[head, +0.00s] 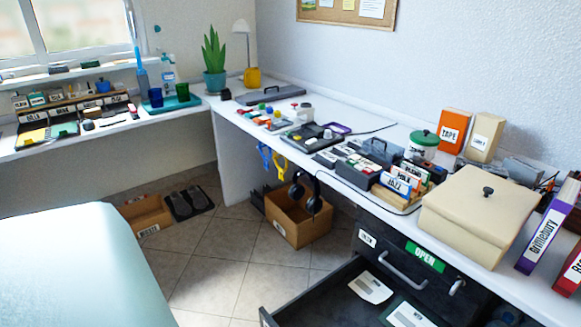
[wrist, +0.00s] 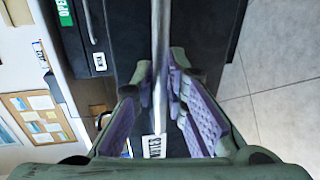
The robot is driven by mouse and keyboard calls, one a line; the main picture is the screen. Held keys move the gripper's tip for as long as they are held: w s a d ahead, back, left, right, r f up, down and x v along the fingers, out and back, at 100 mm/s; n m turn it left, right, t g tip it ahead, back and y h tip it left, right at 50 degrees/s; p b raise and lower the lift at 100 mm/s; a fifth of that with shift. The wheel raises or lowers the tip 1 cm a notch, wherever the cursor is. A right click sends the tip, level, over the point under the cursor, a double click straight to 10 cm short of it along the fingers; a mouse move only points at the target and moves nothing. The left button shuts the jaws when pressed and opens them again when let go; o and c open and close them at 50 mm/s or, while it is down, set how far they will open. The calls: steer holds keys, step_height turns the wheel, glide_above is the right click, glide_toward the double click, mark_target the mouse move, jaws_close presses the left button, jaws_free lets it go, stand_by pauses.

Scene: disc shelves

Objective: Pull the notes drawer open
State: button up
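The notes drawer (head: 315,300) stands pulled out in the head view, low under the desk at the bottom of the frame, with white papers inside. Its front and handle are out of the head view. In the wrist view, a silver bar handle (wrist: 160,30) runs down the middle. A white label reading NOTES upside down (wrist: 154,148) shows beside it. My gripper (wrist: 161,75) has its two purple-padded fingers on either side of the bar, their tips close against it. It appears shut on the handle. My gripper is not in the head view.
A shut dark drawer (head: 400,262) with a green OPEN sign is above the open one. A pale blue surface (head: 70,270) fills the lower left. Tiled floor (head: 225,270) lies clear between.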

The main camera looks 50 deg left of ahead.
steer(key=o, duration=0.3)
